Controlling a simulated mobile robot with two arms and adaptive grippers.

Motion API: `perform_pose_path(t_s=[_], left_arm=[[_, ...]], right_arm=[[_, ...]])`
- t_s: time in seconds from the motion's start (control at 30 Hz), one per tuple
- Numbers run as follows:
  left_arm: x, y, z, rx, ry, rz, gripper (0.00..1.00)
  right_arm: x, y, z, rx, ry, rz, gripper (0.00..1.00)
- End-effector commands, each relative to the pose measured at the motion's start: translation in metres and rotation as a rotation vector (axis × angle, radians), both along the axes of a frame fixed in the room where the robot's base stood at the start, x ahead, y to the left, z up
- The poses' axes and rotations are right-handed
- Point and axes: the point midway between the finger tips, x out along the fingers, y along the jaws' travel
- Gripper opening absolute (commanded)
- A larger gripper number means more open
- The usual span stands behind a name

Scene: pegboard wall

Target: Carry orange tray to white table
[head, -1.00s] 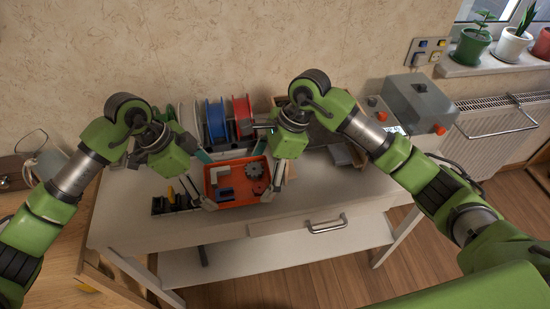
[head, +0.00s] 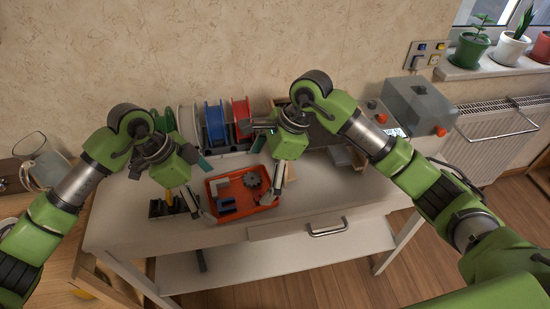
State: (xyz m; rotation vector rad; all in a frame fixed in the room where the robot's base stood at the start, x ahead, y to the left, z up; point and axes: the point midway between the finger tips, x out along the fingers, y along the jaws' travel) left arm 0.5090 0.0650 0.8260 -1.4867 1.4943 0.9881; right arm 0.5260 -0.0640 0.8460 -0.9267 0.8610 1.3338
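The orange tray (head: 265,206) is in the middle of the head view, over the front part of the white table (head: 130,228). It holds a dark gear, blue pieces and a pale piece. My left gripper (head: 207,214) is at the tray's left edge and appears shut on it. My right gripper (head: 273,192) is at the tray's right edge and appears shut on it; its fingertips are partly hidden by the gripper body. The tray looks about level. I cannot tell whether its underside touches the table.
A black organizer (head: 160,208) stands left of the tray. Filament spools (head: 215,122) stand behind, by the wall. A grey machine (head: 418,105) is at the back right. The tabletop's right front is clear. A drawer handle (head: 328,228) sticks out at the front.

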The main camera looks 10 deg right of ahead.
Motion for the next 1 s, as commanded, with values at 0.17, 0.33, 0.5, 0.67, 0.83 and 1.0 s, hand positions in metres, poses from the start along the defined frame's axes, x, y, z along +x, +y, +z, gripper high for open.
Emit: perform_pose_path(t_s=[0.17,0.33,0.5,0.67,0.83,1.0], left_arm=[[0.002,0.004,0.005,-0.001,-0.006,0.005,1.0],[-0.001,0.013,0.028,0.0,-0.011,0.003,1.0],[-0.005,0.023,0.053,0.0,-0.011,0.001,1.0],[-0.008,0.028,0.069,0.0,-0.011,-0.001,1.0],[-0.009,0.031,0.075,-0.001,-0.011,-0.002,1.0],[-0.009,0.031,0.076,-0.001,-0.01,-0.001,1.0]], right_arm=[[-0.017,-0.003,-0.032,-0.031,0.061,0.01,1.0],[-0.017,-0.003,-0.032,-0.032,0.062,0.011,1.0],[-0.017,-0.003,-0.032,-0.032,0.062,0.012,1.0],[-0.017,-0.003,-0.032,-0.032,0.062,0.012,1.0],[-0.017,-0.005,-0.029,-0.031,0.059,0.011,1.0],[-0.016,-0.012,-0.008,-0.029,0.047,0.009,1.0]])
